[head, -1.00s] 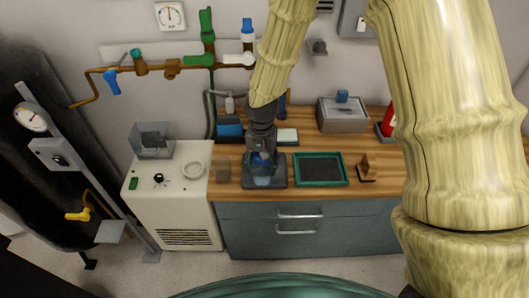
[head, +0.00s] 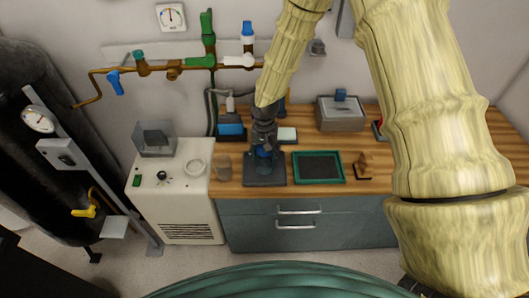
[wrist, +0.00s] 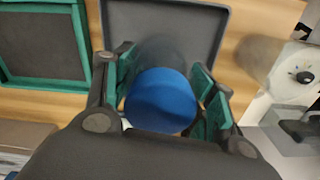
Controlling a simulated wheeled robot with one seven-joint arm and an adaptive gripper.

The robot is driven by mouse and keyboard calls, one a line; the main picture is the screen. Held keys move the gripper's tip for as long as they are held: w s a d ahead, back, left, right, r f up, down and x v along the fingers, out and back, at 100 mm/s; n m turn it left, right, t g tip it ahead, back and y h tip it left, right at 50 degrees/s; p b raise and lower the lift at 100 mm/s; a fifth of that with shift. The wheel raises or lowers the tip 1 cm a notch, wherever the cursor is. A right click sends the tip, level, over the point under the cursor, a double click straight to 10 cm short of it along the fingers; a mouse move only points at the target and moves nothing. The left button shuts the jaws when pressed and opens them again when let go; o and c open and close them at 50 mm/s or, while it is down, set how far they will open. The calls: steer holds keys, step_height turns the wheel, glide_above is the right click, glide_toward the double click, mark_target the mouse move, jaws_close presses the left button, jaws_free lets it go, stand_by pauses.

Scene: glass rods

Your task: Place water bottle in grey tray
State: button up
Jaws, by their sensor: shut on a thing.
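The water bottle has a round blue cap (wrist: 160,100) and a clear body that is hard to make out. In the wrist view the cap sits between the two green-padded fingers of my gripper (wrist: 163,92), which is shut on the bottle. The grey tray (wrist: 208,20) lies behind and below the bottle in that view. In the head view my gripper (head: 264,143) points down over the grey tray (head: 279,180), with some blue of the bottle (head: 264,154) at the fingers. I cannot tell whether the bottle's base touches the tray.
A green-rimmed dark tray (head: 343,167) lies right of the grey tray, with a small wooden stand (head: 362,166) beyond it. A clear beaker (head: 223,166) stands close on the left. A grey box (head: 340,115) and a blue container (head: 231,129) stand behind.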

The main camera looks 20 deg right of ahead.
steer(key=shift+f, duration=0.1)
steer(key=o, duration=1.2)
steer(key=shift+c, duration=0.2)
steer(key=shift+r+b, duration=1.95)
steer(key=shift+r, duration=4.2)
